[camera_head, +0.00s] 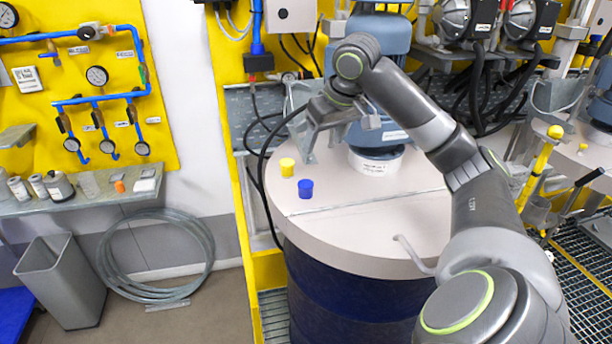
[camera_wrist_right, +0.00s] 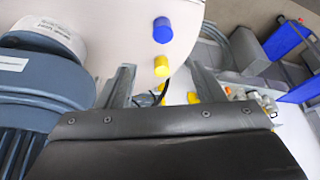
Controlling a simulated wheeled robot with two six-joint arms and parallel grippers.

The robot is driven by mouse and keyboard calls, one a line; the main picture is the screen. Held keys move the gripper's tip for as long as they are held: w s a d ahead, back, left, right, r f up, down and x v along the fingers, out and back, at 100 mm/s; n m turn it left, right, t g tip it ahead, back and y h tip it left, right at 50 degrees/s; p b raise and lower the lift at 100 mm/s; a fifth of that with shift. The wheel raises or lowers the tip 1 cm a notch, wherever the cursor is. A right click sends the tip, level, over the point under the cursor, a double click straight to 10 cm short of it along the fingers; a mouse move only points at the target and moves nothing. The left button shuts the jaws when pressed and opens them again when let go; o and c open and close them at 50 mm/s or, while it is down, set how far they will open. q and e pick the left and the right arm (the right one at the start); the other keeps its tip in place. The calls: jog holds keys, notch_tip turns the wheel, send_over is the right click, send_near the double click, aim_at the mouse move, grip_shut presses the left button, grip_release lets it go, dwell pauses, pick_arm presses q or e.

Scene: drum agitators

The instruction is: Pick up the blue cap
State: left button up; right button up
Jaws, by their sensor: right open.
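The blue cap (camera_head: 305,188) stands on the pale drum lid, near the lid's left edge. It also shows in the right wrist view (camera_wrist_right: 162,30), above the jaws in the picture. A yellow cap (camera_head: 287,167) stands close behind it to the left, and in the right wrist view it is the yellow cylinder (camera_wrist_right: 161,66) nearer the jaws. My right gripper (camera_head: 305,142) is above the back left part of the lid, behind and above both caps. In the right wrist view its two fingers (camera_wrist_right: 157,88) are apart with nothing held between them. My left gripper is not in view.
The drum lid (camera_head: 370,232) has a seam and a bent handle (camera_head: 412,253) at the front right. A blue motor (camera_head: 380,100) rises from the lid beside my right gripper. Black cables hang at the lid's left edge. The front of the lid is clear.

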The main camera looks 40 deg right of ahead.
jog(key=p, duration=0.3)
send_near(306, 183)
jog(key=x, duration=0.2)
jog(key=p+x, duration=0.1)
jog(key=x, duration=0.2)
jog(key=shift+d, duration=0.25)
jog(key=shift+f, duration=0.1)
jog(key=shift+a, duration=0.15)
jog(key=shift+w+f+p, duration=0.15)
jog(key=shift+f+p, duration=0.2)
jog(key=shift+p, duration=0.25)
jog(key=p+x, duration=0.1)
jog(key=x, duration=0.2)
jog(key=shift+w+f+p, duration=0.2)
jog(key=shift+f+p, duration=0.05)
jog(key=shift+p, duration=0.1)
jog(key=shift+w+f, duration=0.15)
jog(key=shift+f, duration=0.25)
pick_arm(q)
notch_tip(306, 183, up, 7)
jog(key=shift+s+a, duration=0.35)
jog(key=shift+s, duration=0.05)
